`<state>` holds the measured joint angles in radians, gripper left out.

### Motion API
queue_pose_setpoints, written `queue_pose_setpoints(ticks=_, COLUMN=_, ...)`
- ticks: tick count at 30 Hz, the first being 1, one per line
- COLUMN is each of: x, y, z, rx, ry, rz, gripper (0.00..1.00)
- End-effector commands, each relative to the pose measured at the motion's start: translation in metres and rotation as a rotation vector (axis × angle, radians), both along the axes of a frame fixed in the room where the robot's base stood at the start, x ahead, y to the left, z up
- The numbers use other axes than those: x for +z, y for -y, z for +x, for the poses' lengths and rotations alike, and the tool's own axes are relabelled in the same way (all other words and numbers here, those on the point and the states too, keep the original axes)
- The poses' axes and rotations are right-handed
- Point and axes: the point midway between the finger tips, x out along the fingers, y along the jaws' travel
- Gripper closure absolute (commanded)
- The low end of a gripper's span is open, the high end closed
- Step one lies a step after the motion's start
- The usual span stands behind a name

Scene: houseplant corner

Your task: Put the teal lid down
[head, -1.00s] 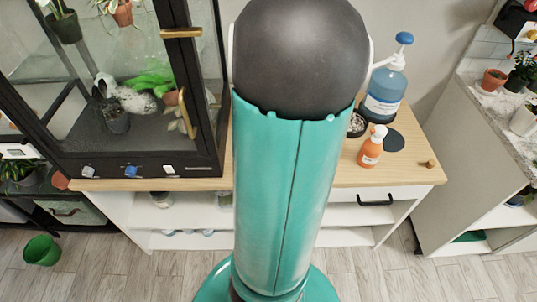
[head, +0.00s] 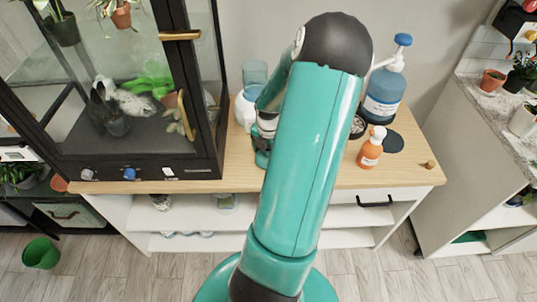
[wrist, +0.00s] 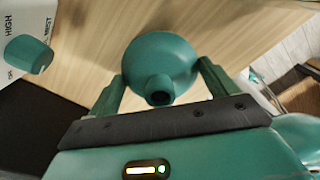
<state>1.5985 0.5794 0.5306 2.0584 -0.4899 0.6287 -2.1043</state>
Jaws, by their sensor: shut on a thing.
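The teal lid (wrist: 165,60) is a round dome with a short, dark-holed nub facing the wrist camera. My gripper (wrist: 160,80) is shut on it, one finger at each side. Pale wood of the counter shows behind the lid in the wrist view; I cannot tell whether the lid touches it. In the head view my gripper (head: 263,150) is over the counter (head: 225,165), right of the glass cabinet and partly hidden by my arm. I cannot make out the lid clearly there.
A white appliance (wrist: 22,22) with a teal knob is close by at the wrist view's upper left. The black-framed glass cabinet (head: 205,150) stands left. A blue pump bottle (head: 383,95) and an orange bottle (head: 370,148) stand right, beside bare wood.

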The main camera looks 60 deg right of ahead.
Motion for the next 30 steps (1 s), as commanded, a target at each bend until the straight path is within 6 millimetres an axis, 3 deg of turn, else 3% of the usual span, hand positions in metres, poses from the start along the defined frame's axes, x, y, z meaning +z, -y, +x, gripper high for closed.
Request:
queue_pose_setpoints(ticks=3, x=-0.010, y=0.000, z=0.001, rx=0.002, ry=0.000, rz=0.000, gripper=0.36)
queue_pose_setpoints(ticks=13, x=-0.013, y=0.000, z=0.000, rx=0.001, ry=0.000, rz=-0.001, gripper=0.36)
queue_pose_setpoints(ticks=14, x=-0.013, y=0.000, z=0.000, rx=0.000, ry=0.001, rz=-0.001, gripper=0.09)
queue_pose_setpoints(ticks=15, x=-0.013, y=0.000, z=0.000, rx=0.000, ry=0.001, rz=-0.002, gripper=0.01)
queue_pose_setpoints(ticks=24, x=-0.010, y=0.000, z=0.000, rx=0.000, ry=0.001, rz=-0.002, gripper=0.00)
queue_pose_setpoints(ticks=30, x=0.017, y=0.001, z=0.000, rx=-0.001, ry=0.001, rz=-0.006, gripper=0.00)
